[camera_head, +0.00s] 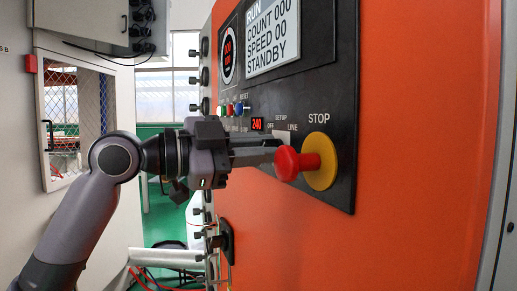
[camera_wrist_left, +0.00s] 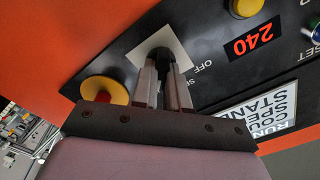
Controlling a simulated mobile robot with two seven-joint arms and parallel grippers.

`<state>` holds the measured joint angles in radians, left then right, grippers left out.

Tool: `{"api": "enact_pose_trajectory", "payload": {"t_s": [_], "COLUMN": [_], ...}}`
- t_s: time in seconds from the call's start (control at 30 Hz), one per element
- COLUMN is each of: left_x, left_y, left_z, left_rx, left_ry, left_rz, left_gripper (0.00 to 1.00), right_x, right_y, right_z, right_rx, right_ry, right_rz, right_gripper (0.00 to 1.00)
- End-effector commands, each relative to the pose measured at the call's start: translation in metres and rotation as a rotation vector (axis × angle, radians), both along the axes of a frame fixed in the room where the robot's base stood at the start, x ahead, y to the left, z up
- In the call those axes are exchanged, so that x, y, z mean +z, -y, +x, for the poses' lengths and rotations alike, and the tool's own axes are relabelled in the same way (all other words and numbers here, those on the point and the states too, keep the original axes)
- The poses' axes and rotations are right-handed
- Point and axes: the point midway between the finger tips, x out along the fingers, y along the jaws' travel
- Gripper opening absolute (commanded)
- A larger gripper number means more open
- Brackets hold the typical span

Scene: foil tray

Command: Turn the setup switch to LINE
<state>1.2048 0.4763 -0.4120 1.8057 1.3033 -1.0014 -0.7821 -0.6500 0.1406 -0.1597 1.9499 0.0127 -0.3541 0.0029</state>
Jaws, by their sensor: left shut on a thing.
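The setup switch has a pale square plate (camera_head: 283,133) on the black control panel, with OFF printed to its left, SETUP above and LINE to its right. In the left wrist view its plate (camera_wrist_left: 178,42) and dark knob (camera_wrist_left: 159,54) show between and beyond my fingertips. My left gripper (camera_head: 276,151) reaches in from the left and is shut on the knob; its fingers also show in the left wrist view (camera_wrist_left: 163,68). The fingers hide most of the knob, so I cannot tell which label it points to. My right gripper is not in view.
A red STOP button (camera_head: 292,163) on a yellow disc (camera_head: 322,161) sticks out close to the right of my fingers. A red 240 readout (camera_head: 257,124), small coloured buttons (camera_head: 230,109) and a display (camera_head: 272,36) are above left. The orange machine face (camera_head: 430,130) is bare at right.

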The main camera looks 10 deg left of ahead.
Motion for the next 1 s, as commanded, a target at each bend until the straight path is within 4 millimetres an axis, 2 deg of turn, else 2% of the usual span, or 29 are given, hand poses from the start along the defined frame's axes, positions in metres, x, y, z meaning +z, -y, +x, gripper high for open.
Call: {"api": "enact_pose_trajectory", "payload": {"t_s": [0.03, 0.1, 0.47, 0.8, 1.0], "left_x": [0.002, 0.002, 0.000, -0.001, 0.001], "left_y": [0.000, 0.000, -0.005, -0.048, -0.059], "left_z": [-0.001, -0.001, -0.003, -0.032, -0.041], "left_rx": [0.000, 0.001, 0.001, 0.004, 0.001], "left_ry": [0.009, 0.008, 0.002, 0.005, 0.005], "left_rz": [-0.001, -0.001, 0.000, 0.000, 0.001], "left_gripper": [0.20, 0.39, 0.39, 0.39, 0.39], "right_x": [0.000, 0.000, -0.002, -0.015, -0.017], "right_y": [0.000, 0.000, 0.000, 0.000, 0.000], "right_z": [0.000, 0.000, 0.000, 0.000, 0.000], "right_rx": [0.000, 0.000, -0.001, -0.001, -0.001], "right_ry": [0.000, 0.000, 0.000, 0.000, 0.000], "right_rz": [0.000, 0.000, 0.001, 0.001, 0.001], "right_gripper": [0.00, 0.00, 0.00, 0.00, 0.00]}}
